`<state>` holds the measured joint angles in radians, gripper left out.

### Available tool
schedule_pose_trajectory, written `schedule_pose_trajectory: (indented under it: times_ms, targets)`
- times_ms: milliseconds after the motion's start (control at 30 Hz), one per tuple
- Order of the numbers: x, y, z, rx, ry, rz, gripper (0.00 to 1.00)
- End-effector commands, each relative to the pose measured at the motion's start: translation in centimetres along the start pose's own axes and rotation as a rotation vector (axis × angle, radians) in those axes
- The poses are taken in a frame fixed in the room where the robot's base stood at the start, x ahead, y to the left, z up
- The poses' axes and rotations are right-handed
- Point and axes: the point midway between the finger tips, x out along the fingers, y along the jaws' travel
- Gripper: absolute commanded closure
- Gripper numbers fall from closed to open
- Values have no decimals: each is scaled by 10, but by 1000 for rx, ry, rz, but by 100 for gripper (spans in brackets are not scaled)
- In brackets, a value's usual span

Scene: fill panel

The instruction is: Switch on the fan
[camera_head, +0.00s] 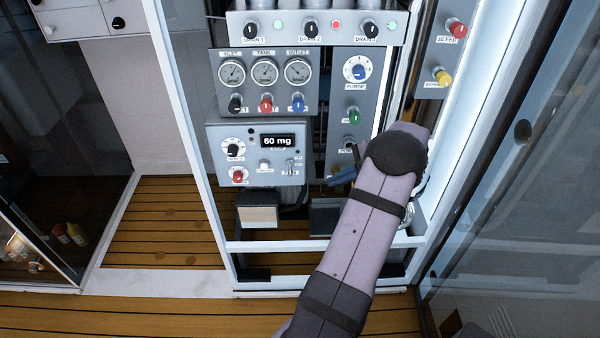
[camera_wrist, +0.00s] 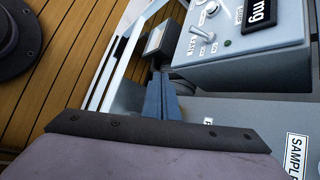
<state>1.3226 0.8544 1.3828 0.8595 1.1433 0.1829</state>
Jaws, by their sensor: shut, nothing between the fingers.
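The grey control box (camera_head: 258,178) hangs low in the panel frame, with a "60 mg" display on its front. A small silver toggle switch (camera_head: 290,167) sits at its lower right, with a label too small to read surely; it may be the fan switch. In the wrist view the toggle (camera_wrist: 197,33) points up and left from the box face. My gripper (camera_head: 343,178) is right of the box, partly hidden by my forearm. In the wrist view the blue fingers (camera_wrist: 160,98) are together and empty, below the box's corner, apart from the toggle.
The box also carries a black knob (camera_head: 232,150) and a red knob (camera_head: 238,175). Gauges (camera_head: 265,72) with knobs are above it. The PURGE panel (camera_head: 354,100) is at upper right. Frame posts (camera_head: 190,130) bound the panel. Wooden floor (camera_head: 165,225) is clear at left.

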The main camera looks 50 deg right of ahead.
Motion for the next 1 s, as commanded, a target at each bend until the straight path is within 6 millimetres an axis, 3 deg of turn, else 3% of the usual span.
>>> schedule_pose_trajectory:
  times_ms: [67,167,300,767,1000]
  targets:
    - [-9,-28,11,33,-47,-71,100]
    - [-12,-40,30,99,-125,-111,100]
    - [-13,-39,42,149,-174,-102,100]
    - [-12,-38,42,163,-172,-98,100]
    - [6,-40,45,163,-173,-97,100]
